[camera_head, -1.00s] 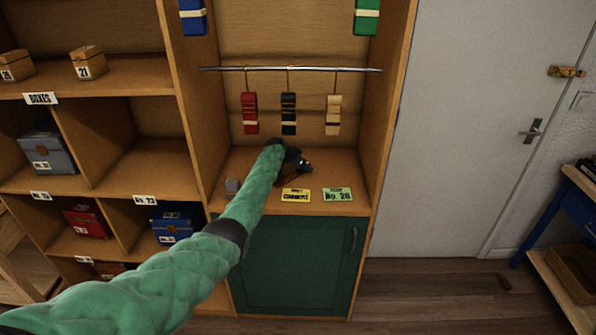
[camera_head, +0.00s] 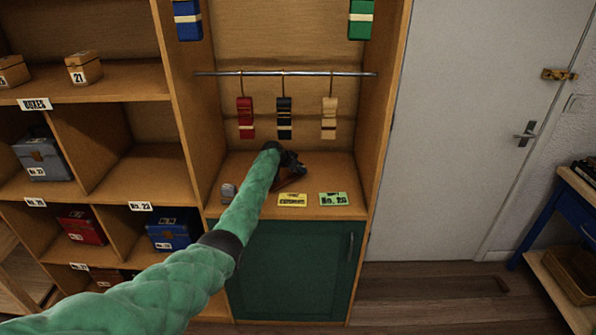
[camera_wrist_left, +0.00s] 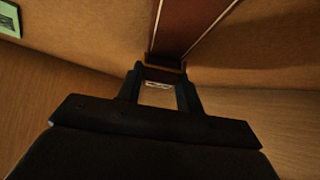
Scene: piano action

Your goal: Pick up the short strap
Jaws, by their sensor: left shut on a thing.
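A dark reddish-brown strap with pale edge lines (camera_wrist_left: 195,22) runs away from my left gripper in the left wrist view. In the head view a small part of the strap (camera_head: 291,181) shows below the gripper, over the cabinet's counter. My left gripper (camera_head: 300,168) is at the back of the counter, below the hanging pieces. In the wrist view its fingers (camera_wrist_left: 160,88) are shut on the near end of the strap. The arm and gripper hide part of the strap in the head view. I cannot tell how far it is off the counter. My right gripper is not in view.
A yellow card (camera_head: 292,200) and a green card (camera_head: 333,199) lie at the counter's front edge, with a small grey object (camera_head: 228,192) to the left. Red, black and beige pieces hang from a metal rail (camera_head: 285,73) above. Cabinet side walls (camera_head: 381,120) bound the space.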

